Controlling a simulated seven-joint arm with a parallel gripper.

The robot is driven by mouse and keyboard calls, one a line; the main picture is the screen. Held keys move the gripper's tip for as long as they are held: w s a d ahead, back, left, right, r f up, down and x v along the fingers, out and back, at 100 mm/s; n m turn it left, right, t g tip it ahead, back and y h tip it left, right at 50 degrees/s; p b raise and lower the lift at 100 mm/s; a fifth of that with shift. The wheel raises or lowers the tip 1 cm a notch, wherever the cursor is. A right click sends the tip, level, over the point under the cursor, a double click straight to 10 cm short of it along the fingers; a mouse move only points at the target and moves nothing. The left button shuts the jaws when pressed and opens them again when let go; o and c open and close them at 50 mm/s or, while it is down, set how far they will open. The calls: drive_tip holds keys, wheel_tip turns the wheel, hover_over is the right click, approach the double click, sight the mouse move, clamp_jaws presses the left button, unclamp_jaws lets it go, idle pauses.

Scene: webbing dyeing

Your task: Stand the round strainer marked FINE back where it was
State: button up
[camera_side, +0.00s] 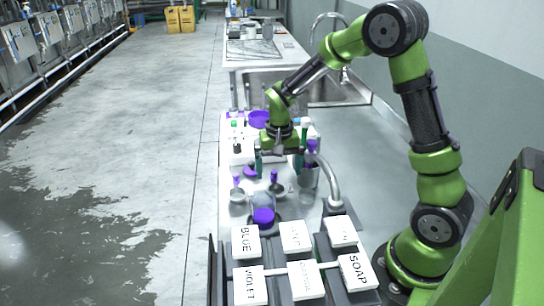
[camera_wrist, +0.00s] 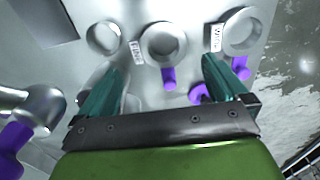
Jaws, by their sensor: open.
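My gripper (camera_side: 278,163) is open and empty over the bench; in the wrist view its two teal fingers (camera_wrist: 163,68) are spread apart. Between and beyond the fingertips is a round metal strainer (camera_wrist: 163,44) with a purple handle and a small white tag on its left. A second round strainer (camera_wrist: 241,30), also purple-handled and tagged, is at upper right, beyond the right finger. The side view shows two small round strainers, one at left (camera_side: 238,196) and one below my gripper (camera_side: 281,189). The tag lettering is too small to tell which is FINE.
A round metal piece (camera_wrist: 103,37) is at upper left in the wrist view. A clear vessel with purple content (camera_side: 263,215) stands in front of the strainers. A metal container (camera_side: 309,178) and curved tap (camera_side: 330,180) are close on the right. White labelled blocks (camera_side: 305,280) fill the near end.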

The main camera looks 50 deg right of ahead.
wheel_tip(320, 180, up, 7)
idle(0.3)
drive_tip(key=shift+a+r, duration=0.1)
wheel_tip(320, 180, up, 4)
drive_tip(key=t, duration=0.2)
hover_over(278, 187)
drive_tip(key=s+a, duration=0.2)
drive_tip(key=s+a+r+n+t+y, duration=0.1)
drive_tip(key=s+a+r+n+t, duration=0.1)
drive_tip(key=s, duration=0.4)
drive_tip(key=s+a+r+n+t+y, duration=0.1)
drive_tip(key=s+a+r+n+t, duration=0.2)
drive_tip(key=s, duration=0.4)
drive_tip(key=a+r, duration=0.1)
drive_tip(key=a, duration=0.1)
drive_tip(key=shift+s+a+r, duration=0.25)
drive_tip(key=shift+a+r, duration=0.15)
